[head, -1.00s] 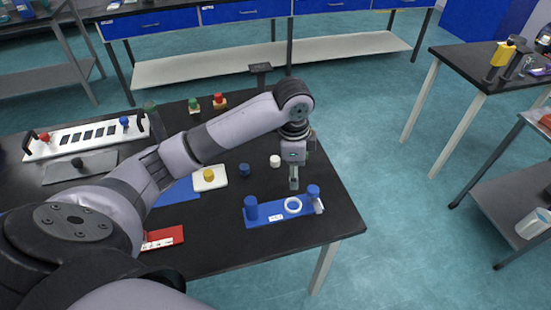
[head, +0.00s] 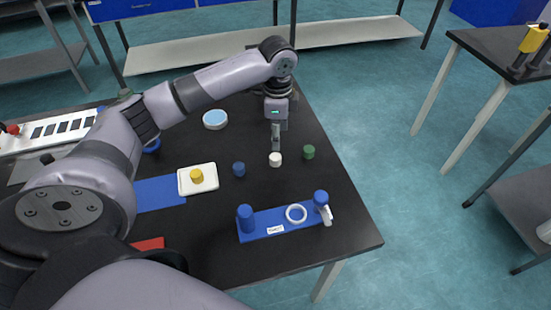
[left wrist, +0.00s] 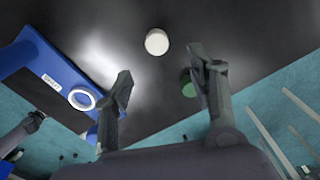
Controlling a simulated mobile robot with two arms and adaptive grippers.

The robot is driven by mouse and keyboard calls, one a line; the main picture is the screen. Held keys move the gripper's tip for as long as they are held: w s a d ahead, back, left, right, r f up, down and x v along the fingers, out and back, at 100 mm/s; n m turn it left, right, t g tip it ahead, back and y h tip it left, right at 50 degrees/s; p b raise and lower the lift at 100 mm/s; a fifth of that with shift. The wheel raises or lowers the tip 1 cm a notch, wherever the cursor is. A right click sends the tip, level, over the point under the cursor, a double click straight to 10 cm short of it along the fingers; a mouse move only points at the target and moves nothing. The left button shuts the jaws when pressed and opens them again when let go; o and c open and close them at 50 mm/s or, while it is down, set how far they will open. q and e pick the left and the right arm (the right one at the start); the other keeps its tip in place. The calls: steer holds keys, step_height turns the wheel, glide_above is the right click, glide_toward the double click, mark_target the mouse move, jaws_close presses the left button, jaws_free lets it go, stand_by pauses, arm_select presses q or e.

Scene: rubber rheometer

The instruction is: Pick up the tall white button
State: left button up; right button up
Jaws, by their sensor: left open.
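The white button (head: 275,159) stands upright on the black table, between a dark blue button (head: 238,169) and a green button (head: 308,152). My left gripper (head: 276,146) points down just behind and above the white button in the head view. In the left wrist view, the white button (left wrist: 156,41) shows beyond and between the two spread fingers (left wrist: 163,88), apart from both. The left gripper is open and empty. The green button (left wrist: 188,84) shows partly behind the right finger there. My right gripper is not in view.
A blue holder (head: 262,224) with blue posts and a white ring (head: 296,213) sits at the front right of the table. A white tray (head: 210,186) with a yellow button (head: 196,175) is at the left. A light-blue-topped round dish (head: 215,119) stands behind.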

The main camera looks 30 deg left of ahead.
arm_select(q)
glide_above(275, 157)
steer(key=f, duration=0.4)
steer(key=shift+w+d+f, duration=0.2)
steer(key=shift+w, duration=0.1)
steer(key=shift+f, duration=0.3)
steer(key=f, duration=0.3)
steer(key=f+p, duration=0.1)
steer(key=shift+s+a+f, duration=0.2)
steer(key=shift+s+a, duration=0.05)
steer(key=shift+s, duration=0.05)
steer(key=shift+f, duration=0.15)
steer(key=shift+c, duration=1)
steer(key=c, duration=0.9)
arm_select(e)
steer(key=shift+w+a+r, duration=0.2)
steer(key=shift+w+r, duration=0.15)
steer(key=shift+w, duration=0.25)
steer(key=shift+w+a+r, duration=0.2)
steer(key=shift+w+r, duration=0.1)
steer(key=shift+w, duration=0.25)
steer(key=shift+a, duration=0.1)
